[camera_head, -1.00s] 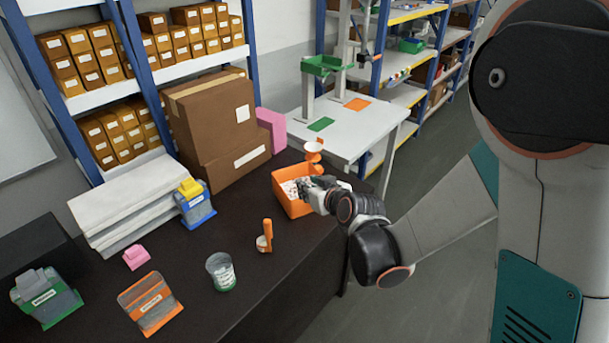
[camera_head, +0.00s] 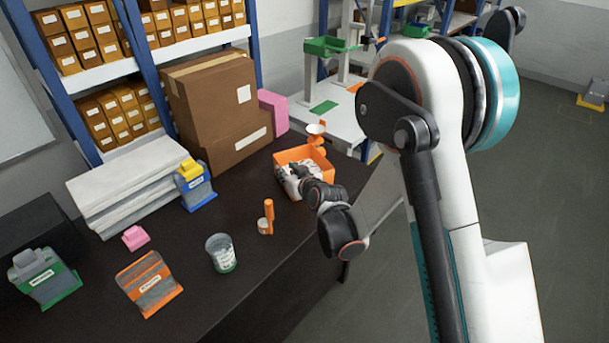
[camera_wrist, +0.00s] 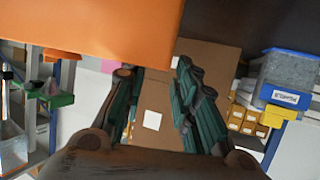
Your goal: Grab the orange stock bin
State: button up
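The orange stock bin (camera_head: 319,160) stands on the dark table near its right edge, with pale contents inside. My gripper (camera_head: 296,177) is at the bin's near side, and my wrist and arm hide part of that side. In the wrist view the bin (camera_wrist: 90,25) fills the upper left as a plain orange wall. My gripper (camera_wrist: 155,72) is open there, its dark green fingers apart, with background cardboard showing between them. The fingertips are close to the bin's edge; I cannot tell whether they touch it.
An orange funnel stand (camera_head: 316,130) is behind the bin. An orange-handled tool (camera_head: 268,214) and a clear cup (camera_head: 221,253) are left of my arm. Cardboard boxes (camera_head: 215,105), a pink box (camera_head: 273,112) and a blue bin (camera_head: 195,187) stand farther back.

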jog(key=shift+b+x, duration=1.2)
jog(key=shift+x, duration=1.5)
jog(key=shift+r, duration=0.2)
jog(key=shift+c, duration=0.6)
grip_shut()
